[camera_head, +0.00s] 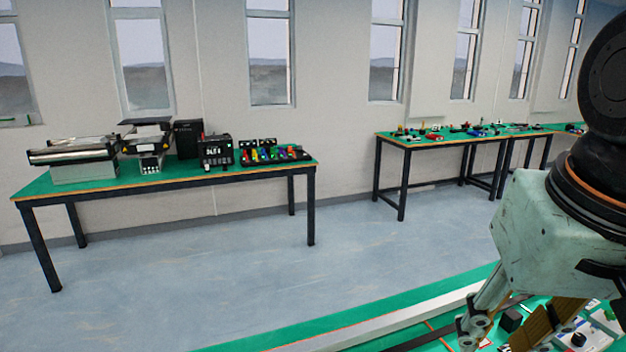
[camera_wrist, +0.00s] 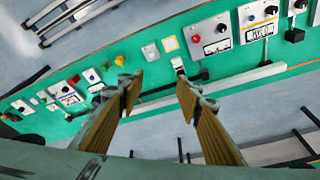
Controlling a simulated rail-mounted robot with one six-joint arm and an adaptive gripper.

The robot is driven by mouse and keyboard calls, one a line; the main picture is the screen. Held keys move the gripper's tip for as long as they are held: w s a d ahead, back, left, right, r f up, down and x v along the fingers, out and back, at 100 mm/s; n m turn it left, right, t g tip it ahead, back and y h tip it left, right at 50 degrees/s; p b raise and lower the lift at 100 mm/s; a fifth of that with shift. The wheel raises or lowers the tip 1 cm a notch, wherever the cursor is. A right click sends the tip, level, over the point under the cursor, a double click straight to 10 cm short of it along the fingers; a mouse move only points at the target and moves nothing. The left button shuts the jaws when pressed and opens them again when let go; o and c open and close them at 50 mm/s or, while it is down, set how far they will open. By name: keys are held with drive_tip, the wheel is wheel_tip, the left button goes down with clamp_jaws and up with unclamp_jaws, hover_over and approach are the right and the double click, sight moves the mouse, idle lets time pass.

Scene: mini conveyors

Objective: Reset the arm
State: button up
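My arm (camera_head: 545,225) fills the right side of the head view, with its pale green housing and black joints hanging down over a green bench. My gripper (camera_wrist: 158,88) is open in the wrist view, its two tan-padded fingers well apart with nothing between them. It points at a green bench top (camera_wrist: 225,68) carrying several small control boxes. The fingers appear above the bench; I cannot tell the exact height. In the head view the fingers (camera_head: 508,330) are partly cut off by the lower edge.
Near the fingertips stand a box with a red button (camera_wrist: 208,37), a box with a black knob (camera_wrist: 258,14) and a white rail (camera_wrist: 240,77). A green table (camera_head: 180,180) with machines stands at left, another (camera_head: 450,140) at the back right. The floor (camera_head: 240,265) between is clear.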

drive_tip(key=s+a+r+n, duration=0.1)
drive_tip(key=s+a+n, duration=0.1)
drive_tip(key=s, duration=0.4)
drive_tip(key=shift+a+t, duration=0.25)
drive_tip(key=shift+t, duration=0.05)
idle(1.1)
